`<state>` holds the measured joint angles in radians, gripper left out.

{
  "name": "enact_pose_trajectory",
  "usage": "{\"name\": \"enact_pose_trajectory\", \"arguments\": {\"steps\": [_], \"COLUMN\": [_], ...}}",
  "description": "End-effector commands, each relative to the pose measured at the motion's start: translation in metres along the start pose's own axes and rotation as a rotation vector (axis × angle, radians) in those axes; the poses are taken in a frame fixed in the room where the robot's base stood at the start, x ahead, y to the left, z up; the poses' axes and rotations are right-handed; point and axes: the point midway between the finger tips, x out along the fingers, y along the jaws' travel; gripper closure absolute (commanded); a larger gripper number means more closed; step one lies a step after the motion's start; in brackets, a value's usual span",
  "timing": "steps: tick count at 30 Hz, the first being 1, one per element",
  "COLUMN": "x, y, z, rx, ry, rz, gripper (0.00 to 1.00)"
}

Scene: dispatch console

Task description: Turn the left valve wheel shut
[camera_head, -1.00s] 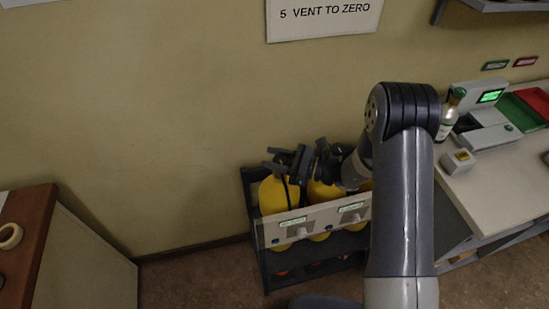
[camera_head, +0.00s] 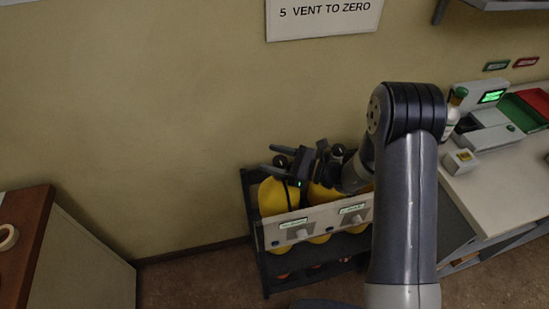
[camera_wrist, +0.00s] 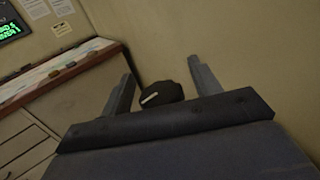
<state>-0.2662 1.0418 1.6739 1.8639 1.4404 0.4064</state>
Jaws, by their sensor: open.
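The left valve wheel (camera_head: 280,161) is a small dark knob on top of the left yellow cylinder (camera_head: 273,199). In the wrist view the wheel (camera_wrist: 161,95) is black and round with a pale bar mark. My gripper (camera_head: 269,157) is at the left cylinder's top. Its two fingers are spread, one on each side of the wheel; it also shows in the wrist view (camera_wrist: 158,78). A gap shows between each finger and the wheel there. The lower part of the wheel is hidden by the gripper body.
The cylinders stand in a dark rack (camera_head: 246,192) with a pale labelled front panel (camera_head: 318,221). Another dark valve wheel (camera_head: 337,150) is to the right, near my arm. A bench (camera_head: 500,190) with devices is at right, a brown-topped cabinet (camera_head: 30,218) at left. The wall is behind.

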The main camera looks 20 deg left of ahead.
Motion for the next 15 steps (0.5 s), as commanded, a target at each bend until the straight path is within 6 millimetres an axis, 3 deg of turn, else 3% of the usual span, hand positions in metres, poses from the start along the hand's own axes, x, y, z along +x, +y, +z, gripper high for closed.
{"name": "enact_pose_trajectory", "arguments": {"steps": [5, 15], "x": [-0.018, -0.082], "y": [-0.001, -0.001], "z": [-0.002, -0.002], "rx": [0.0, 0.0], "ry": [-0.001, -0.001], "rz": [-0.004, -0.004], "gripper": [0.41, 0.41]}}
